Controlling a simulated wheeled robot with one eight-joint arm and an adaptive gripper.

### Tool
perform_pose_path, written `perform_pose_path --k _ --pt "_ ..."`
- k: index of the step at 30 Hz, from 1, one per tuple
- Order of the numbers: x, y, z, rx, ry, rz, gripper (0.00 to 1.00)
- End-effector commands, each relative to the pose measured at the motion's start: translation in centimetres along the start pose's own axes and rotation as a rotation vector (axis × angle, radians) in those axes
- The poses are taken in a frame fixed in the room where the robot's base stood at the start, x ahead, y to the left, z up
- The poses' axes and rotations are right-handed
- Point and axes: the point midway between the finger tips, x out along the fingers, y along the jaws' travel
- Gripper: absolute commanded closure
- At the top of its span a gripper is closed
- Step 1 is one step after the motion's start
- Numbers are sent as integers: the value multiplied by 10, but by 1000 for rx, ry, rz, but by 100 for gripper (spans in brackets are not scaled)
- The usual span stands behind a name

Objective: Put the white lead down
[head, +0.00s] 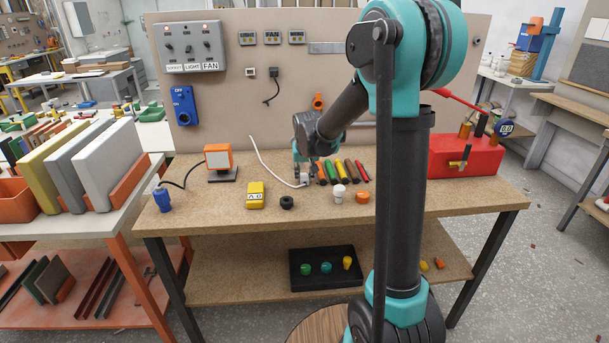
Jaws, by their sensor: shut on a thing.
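The white lead (267,168) is a thin white cable on the workbench. It runs from near the foot of the beige back panel, curving down and right to my gripper. My gripper (302,181) is at the middle of the bench, pointing down, low over the top. It is shut on the white lead's end. The fingertips are small in this view, and I cannot tell whether the lead's end touches the bench.
Left of my gripper are an orange lamp (220,161), a yellow meter (255,195) and a black ring (287,202). Coloured rods (342,171), a white knob (338,191) and an orange knob (362,197) lie right. A red box (465,157) stands far right. The front bench edge is mostly clear.

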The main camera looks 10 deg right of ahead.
Motion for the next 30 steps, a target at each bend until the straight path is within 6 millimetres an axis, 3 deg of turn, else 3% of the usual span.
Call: perform_pose_path --k 1,6,17,23,30 --pt "1 0 0 0 0 0 71" --pt "0 0 0 0 0 0 53" --pt "-4 0 -1 0 0 0 53" --pt "-29 0 0 0 0 0 53" --pt "-76 0 -1 0 0 0 53"
